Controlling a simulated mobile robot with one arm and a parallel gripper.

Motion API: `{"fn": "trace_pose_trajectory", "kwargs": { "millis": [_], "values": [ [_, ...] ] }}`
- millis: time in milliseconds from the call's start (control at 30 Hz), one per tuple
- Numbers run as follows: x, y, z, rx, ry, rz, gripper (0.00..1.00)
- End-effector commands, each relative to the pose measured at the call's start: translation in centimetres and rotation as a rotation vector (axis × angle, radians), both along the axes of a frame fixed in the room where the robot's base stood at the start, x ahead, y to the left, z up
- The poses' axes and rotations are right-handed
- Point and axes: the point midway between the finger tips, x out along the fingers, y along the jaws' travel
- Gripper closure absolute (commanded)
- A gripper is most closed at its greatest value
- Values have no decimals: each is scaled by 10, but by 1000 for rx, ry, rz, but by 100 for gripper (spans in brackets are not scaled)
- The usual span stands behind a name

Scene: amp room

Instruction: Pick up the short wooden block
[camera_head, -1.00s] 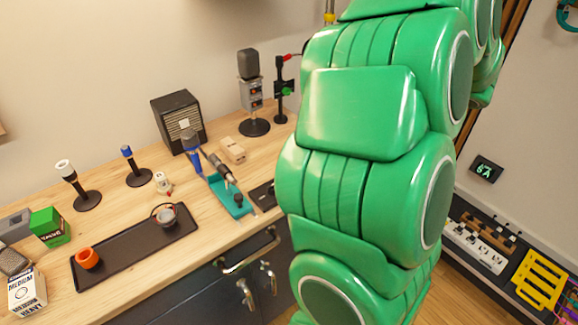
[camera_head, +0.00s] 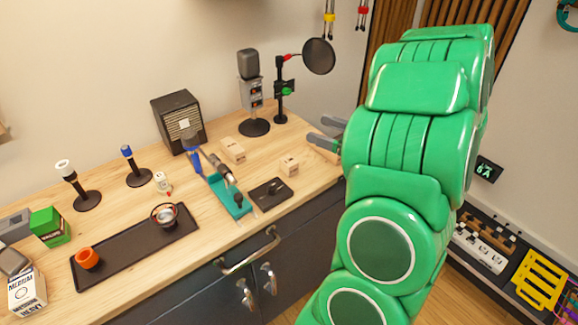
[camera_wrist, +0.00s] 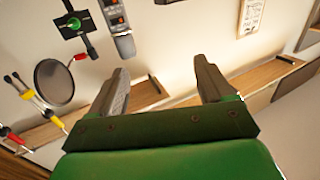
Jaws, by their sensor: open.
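A short wooden block (camera_head: 289,166) sits on the wooden workbench, near its right end, just behind a black square pad (camera_head: 270,193). A second, longer-looking wooden block (camera_head: 232,150) lies further back and to the left. Neither block can be made out in the wrist view.
A microphone (camera_head: 249,90) on a stand and a round pop filter (camera_head: 318,56) stand behind the blocks. A teal holder (camera_head: 230,196) with a tool lies left of the pad. A dark tray (camera_head: 135,246) is at the front left. Bench around the short block is mostly clear.

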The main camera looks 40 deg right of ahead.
Motion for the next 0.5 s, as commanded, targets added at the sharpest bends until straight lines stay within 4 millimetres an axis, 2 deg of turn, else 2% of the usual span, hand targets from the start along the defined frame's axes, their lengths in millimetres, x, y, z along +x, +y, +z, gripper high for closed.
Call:
{"fn": "trace_pose_trajectory", "kwargs": {
  "millis": [100,500],
  "values": [
    [0,0,-31,8,3,0,19],
    [0,0,-115,5,2,1,19]
  ]
}}
